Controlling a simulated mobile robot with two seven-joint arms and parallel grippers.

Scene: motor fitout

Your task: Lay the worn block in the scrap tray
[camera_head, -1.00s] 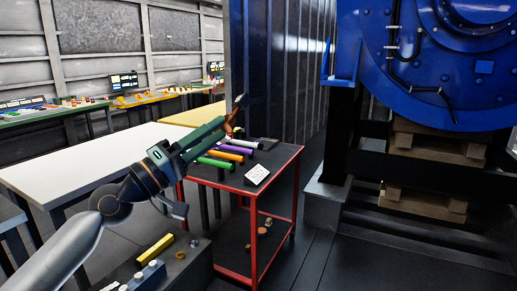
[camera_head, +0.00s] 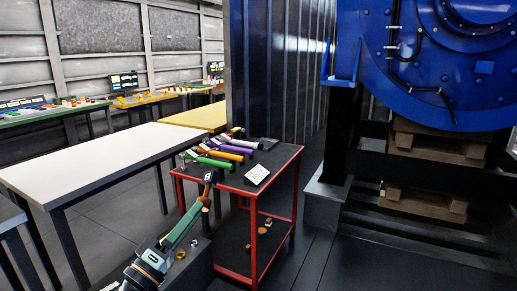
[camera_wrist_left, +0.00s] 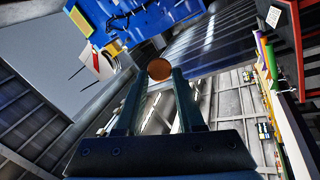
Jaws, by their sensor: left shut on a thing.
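My left gripper (camera_head: 200,207) is in front of the red-framed cart, its fingers pointing up and away. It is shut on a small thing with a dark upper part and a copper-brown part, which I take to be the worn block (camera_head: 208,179). In the left wrist view a round copper-brown face of the worn block (camera_wrist_left: 159,70) shows between the fingertips. It is held clear in the air. I cannot tell which surface is the scrap tray. My right gripper is out of view.
A white table (camera_head: 95,160) stands left. A blue motor housing (camera_head: 440,70) stands right.

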